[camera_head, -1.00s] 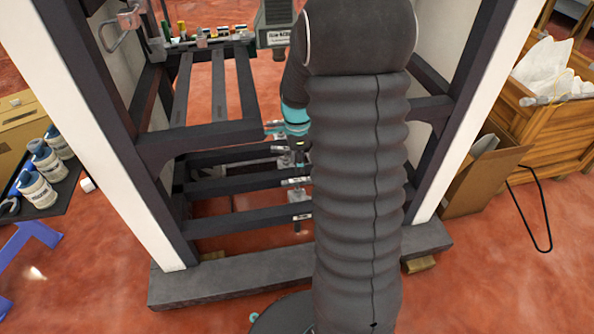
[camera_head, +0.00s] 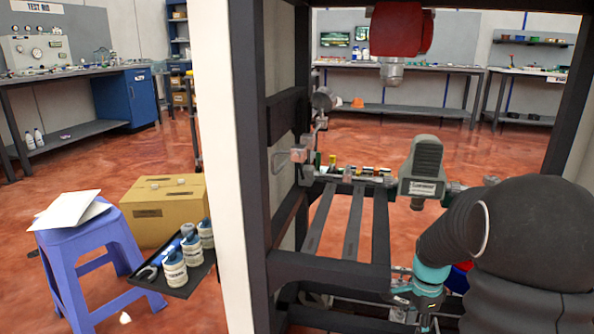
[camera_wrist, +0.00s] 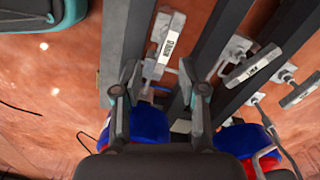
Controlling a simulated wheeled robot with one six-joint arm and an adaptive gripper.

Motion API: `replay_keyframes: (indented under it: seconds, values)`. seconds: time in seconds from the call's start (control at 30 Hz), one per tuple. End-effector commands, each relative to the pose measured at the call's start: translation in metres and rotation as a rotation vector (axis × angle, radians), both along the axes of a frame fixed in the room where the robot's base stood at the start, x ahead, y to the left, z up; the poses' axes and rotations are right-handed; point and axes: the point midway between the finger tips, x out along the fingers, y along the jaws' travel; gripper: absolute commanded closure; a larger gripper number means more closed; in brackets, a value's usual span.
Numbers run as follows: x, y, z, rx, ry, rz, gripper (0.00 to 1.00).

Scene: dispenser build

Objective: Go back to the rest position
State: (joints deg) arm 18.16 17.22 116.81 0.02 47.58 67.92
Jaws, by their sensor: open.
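My gripper (camera_wrist: 158,80) is open in the wrist view, its two dark fingers apart with nothing held between them. Blue-and-red parts show behind the fingers, one blue part (camera_wrist: 150,122) near the left finger and another (camera_wrist: 246,142) at lower right. Labelled metal fittings on dark bars (camera_wrist: 170,38) lie beyond the fingertips. In the head view my arm bends down at the lower right beside the dark frame (camera_head: 325,272), and its end is only partly visible.
A grey device (camera_head: 422,168) and a red unit (camera_head: 398,38) are at the frame. A tray (camera_head: 193,282) holds several jars, next to a cardboard box (camera_head: 165,215) and a blue stool (camera_head: 85,240). Benches stand at the back, with open red floor before them.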

Motion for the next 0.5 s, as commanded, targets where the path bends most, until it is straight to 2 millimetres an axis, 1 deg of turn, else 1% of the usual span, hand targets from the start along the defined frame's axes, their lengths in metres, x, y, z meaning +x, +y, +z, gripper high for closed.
replay_keyframes:
  seconds: [0.03,0.07,0.17,0.27,0.4,0.5]
  values:
    - [-0.008,0.003,-0.005,0.009,0.018,0.081,0.58]
    - [-0.013,0.004,-0.005,0.014,0.024,0.135,0.58]
    - [-0.028,0.011,0.004,0.023,0.025,0.318,0.58]
    - [-0.046,0.023,0.025,0.022,0.010,0.518,0.58]
    - [-0.071,0.043,0.060,0.001,-0.029,0.789,0.58]
    - [-0.089,0.057,0.084,-0.023,-0.061,0.950,0.58]
